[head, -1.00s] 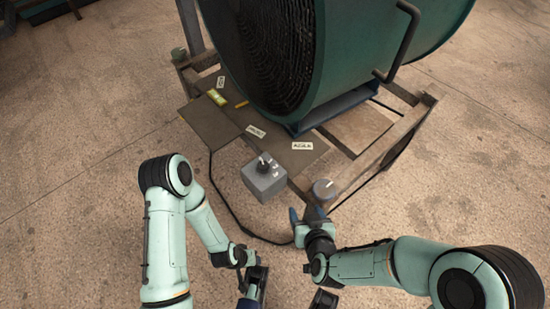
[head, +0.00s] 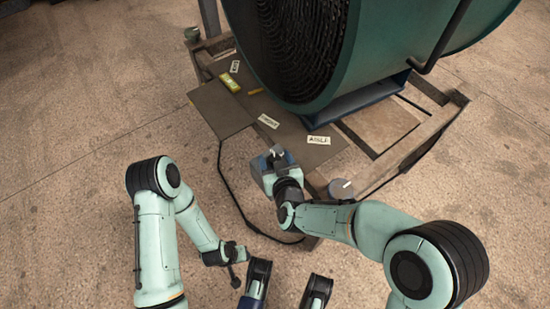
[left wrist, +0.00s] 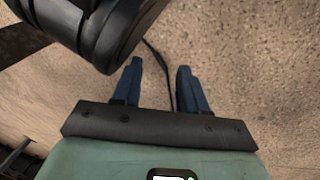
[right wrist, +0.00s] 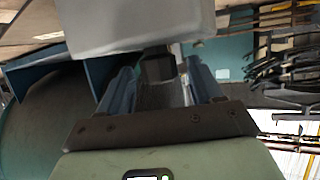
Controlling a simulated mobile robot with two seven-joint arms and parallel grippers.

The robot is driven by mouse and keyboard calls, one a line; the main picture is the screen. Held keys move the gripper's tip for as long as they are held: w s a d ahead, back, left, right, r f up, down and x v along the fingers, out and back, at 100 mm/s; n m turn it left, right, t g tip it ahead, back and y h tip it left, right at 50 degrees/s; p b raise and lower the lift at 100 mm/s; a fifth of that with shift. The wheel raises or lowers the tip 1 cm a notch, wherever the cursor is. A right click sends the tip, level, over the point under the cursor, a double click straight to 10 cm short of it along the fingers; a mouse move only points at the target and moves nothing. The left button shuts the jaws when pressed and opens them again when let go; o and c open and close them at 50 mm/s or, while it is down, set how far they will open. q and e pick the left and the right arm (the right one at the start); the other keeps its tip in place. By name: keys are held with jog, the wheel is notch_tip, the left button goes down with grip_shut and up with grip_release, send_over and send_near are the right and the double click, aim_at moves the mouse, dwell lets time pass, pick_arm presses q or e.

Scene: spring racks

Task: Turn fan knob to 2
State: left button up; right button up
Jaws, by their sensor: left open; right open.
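A grey control box (head: 257,165) stands at the front edge of the rack below the large teal fan (head: 345,60). My right gripper (head: 277,158) is at the box and hides much of its top. In the right wrist view the box (right wrist: 130,22) fills the upper middle. The open fingers of my right gripper (right wrist: 160,72) stand either side of a dark knob (right wrist: 158,68); I cannot tell whether they touch it. The knob's setting is not readable. My left gripper (left wrist: 160,75) is open and empty above the floor.
A round grey dial (head: 340,188) with a white mark sits at the rack's front corner, close to my right arm. Paper labels (head: 268,121) and a yellow-green item (head: 231,80) lie on the board. A black cable (head: 232,195) runs to the floor. Floor at left is clear.

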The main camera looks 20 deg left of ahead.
jog(key=shift+w+a+f, duration=0.2)
jog(key=shift+w+a, duration=0.05)
jog(key=shift+w, duration=0.2)
